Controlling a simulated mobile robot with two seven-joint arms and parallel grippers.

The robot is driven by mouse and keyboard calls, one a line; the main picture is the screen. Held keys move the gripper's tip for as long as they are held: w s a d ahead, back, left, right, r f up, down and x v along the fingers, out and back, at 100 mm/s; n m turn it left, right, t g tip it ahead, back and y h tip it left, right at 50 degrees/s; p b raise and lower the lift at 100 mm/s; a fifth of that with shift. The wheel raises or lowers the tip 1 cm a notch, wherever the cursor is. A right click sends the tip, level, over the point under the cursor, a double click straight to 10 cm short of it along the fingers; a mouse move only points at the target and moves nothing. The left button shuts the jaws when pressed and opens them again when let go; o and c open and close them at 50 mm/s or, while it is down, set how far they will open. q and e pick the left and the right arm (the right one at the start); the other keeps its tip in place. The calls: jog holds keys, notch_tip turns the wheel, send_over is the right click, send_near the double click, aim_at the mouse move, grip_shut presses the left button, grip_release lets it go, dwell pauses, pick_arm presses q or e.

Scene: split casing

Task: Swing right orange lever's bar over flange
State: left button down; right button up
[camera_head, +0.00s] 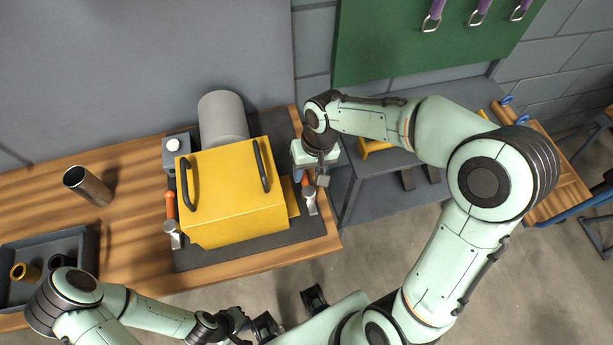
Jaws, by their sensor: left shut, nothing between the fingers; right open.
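The yellow casing (228,190) with two dark handles sits on a dark mat on the wooden table. Its flange (292,197) sticks out at its right side. The right lever stands beside the flange, with an orange grip (305,182) and a metal bar (310,203) toward the near side. My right gripper (312,179) is open at the right lever's grip and partly hides it. I cannot tell whether it touches the lever. The left lever (170,206) stands at the casing's left side. My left gripper (237,320) is shut and empty, low in the view, away from the casing.
A grey cylinder (222,118) lies behind the casing, and a box with a white knob (175,146) stands at its back left. A metal cup (88,186) and a grey tray (84,242) are on the left. A grey shelf (385,190) stands right of the table.

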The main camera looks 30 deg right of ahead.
aim_at(305, 180)
jog(key=shift+w+a+f, duration=0.1)
jog(key=shift+a+f, duration=0.05)
jog(key=shift+f, duration=0.65)
jog(key=shift+a+f, duration=0.1)
jog(key=shift+f, duration=0.65)
grip_shut()
